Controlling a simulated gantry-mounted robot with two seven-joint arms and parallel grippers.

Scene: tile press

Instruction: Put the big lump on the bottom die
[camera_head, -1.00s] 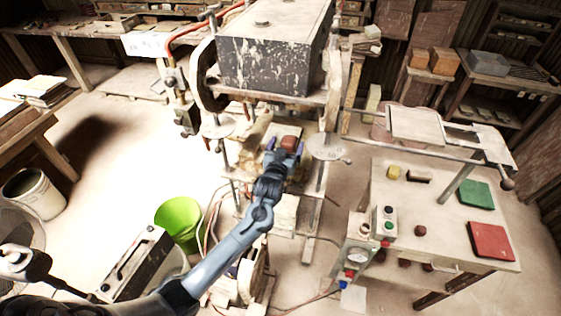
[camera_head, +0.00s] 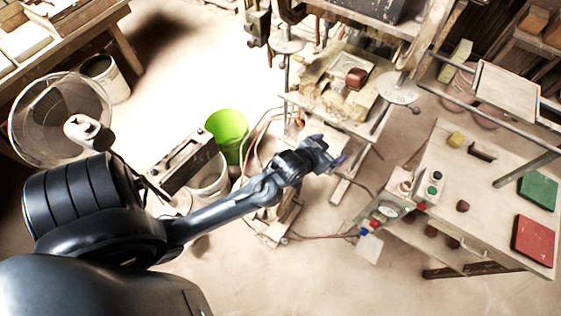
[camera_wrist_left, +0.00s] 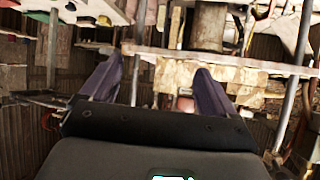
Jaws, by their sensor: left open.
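The big lump (camera_head: 356,78) is a reddish-brown block. It sits on the pale bottom die (camera_head: 334,95) of the press, with nothing gripping it. It also shows small and partly hidden between the fingers in the left wrist view (camera_wrist_left: 185,104). My left gripper (camera_head: 332,150) is open and empty, in front of and below the die in the head view, clearly apart from the lump. Its two spread fingers also show in the left wrist view (camera_wrist_left: 158,66). My right gripper is in neither view.
The side table (camera_head: 490,190) at the right holds a green tile (camera_head: 538,190), a red tile (camera_head: 534,240) and a small dark red lump (camera_head: 463,206). A control box (camera_head: 434,190) stands at its near left corner. A green bucket (camera_head: 228,132) stands left of my gripper.

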